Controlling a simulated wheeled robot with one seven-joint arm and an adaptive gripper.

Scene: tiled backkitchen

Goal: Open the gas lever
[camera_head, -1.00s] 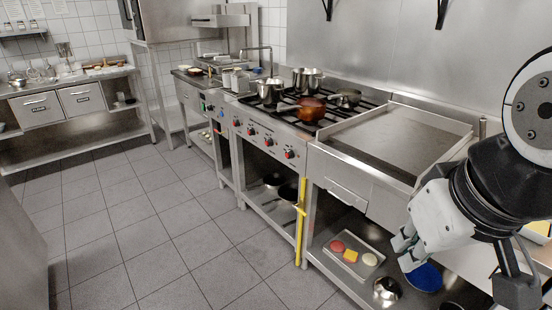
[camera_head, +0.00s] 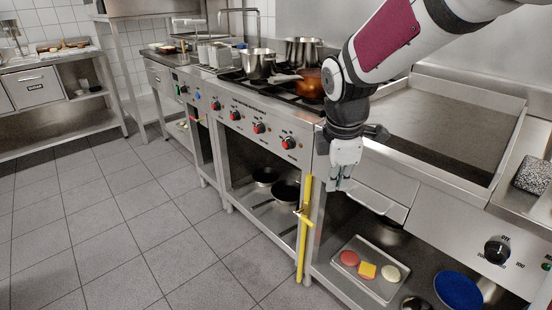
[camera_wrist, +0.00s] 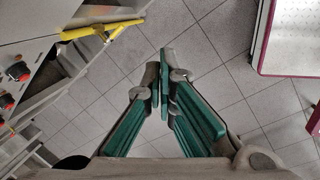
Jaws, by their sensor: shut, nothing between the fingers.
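A yellow gas pipe (camera_head: 304,255) stands upright at the front edge between the stove and the griddle unit. Its yellow lever (camera_head: 304,217) sits at mid-height and sticks out across the pipe. My gripper (camera_head: 340,184) points down in front of the griddle unit, to the right of the pipe's upper end and above lever height in the picture. It is shut and empty and looks apart from the pipe. In the wrist view the green-padded fingers (camera_wrist: 164,82) meet at the tips. The yellow pipe (camera_wrist: 125,22) lies at the upper left there, clear of the fingers.
The stove's red-marked knobs (camera_head: 260,128) face the aisle. Pots (camera_head: 257,64) and a copper pan (camera_head: 309,84) stand on top. A drawer handle (camera_head: 377,203) juts out close to my gripper. A food tray (camera_head: 366,276) lies on the lower shelf. The tiled floor (camera_head: 170,235) is clear.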

